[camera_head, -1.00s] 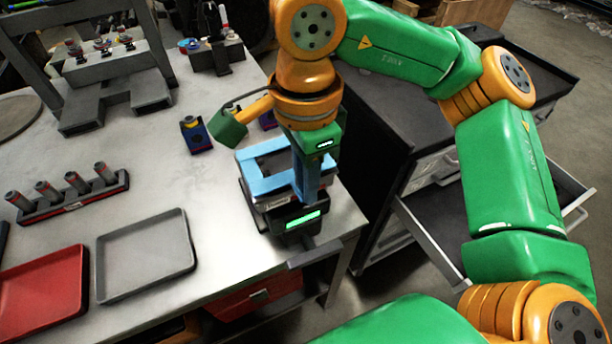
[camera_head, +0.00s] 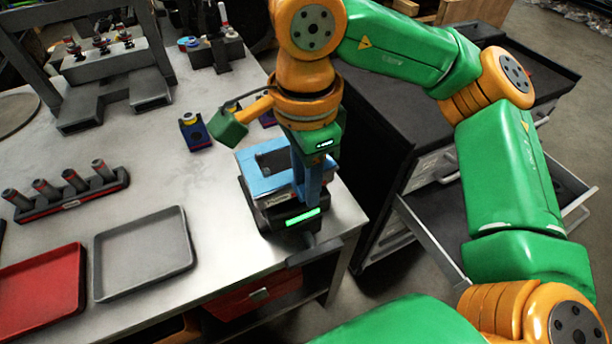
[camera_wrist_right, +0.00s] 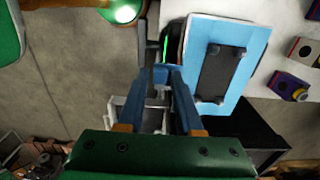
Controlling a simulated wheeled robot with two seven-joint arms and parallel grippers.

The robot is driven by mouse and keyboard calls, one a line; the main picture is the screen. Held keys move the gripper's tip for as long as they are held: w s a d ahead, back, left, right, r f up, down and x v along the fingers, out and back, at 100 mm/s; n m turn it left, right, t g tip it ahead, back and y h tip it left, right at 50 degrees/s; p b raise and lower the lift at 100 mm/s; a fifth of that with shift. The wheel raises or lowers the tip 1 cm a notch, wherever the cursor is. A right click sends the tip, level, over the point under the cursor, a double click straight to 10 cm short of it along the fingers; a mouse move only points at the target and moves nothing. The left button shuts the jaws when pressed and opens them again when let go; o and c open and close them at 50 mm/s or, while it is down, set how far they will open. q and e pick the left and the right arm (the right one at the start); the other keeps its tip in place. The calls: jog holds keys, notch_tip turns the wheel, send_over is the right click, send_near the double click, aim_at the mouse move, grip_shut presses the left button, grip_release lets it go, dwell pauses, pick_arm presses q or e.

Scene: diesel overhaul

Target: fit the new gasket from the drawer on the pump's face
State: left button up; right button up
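A flat light-blue rectangular piece (camera_head: 262,184), which looks like the gasket, lies on top of a unit with a black base (camera_head: 268,222) and a lit green display at the bench's right corner. A dark plate (camera_head: 275,162) shows in its middle. In the right wrist view the blue piece (camera_wrist_right: 205,30) surrounds the dark plate (camera_wrist_right: 222,73). My right gripper (camera_head: 312,200) points down at the blue piece's right edge. Its fingertips (camera_wrist_right: 169,70) are close together beside that edge; whether they grip anything is unclear. My left gripper is out of view.
A dark cabinet with an open drawer (camera_head: 430,240) stands right of the bench. A grey tray (camera_head: 143,255), a red tray (camera_head: 40,290), a rack of several cylinders (camera_head: 70,192) and a small blue block (camera_head: 194,132) are on the bench. Bare bench lies between them.

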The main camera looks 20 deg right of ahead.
jog(key=shift+o, duration=1.1)
notch_tip(320, 180, up, 7)
jog(key=shift+r+p, duration=0.1)
jog(key=shift+p, duration=0.45)
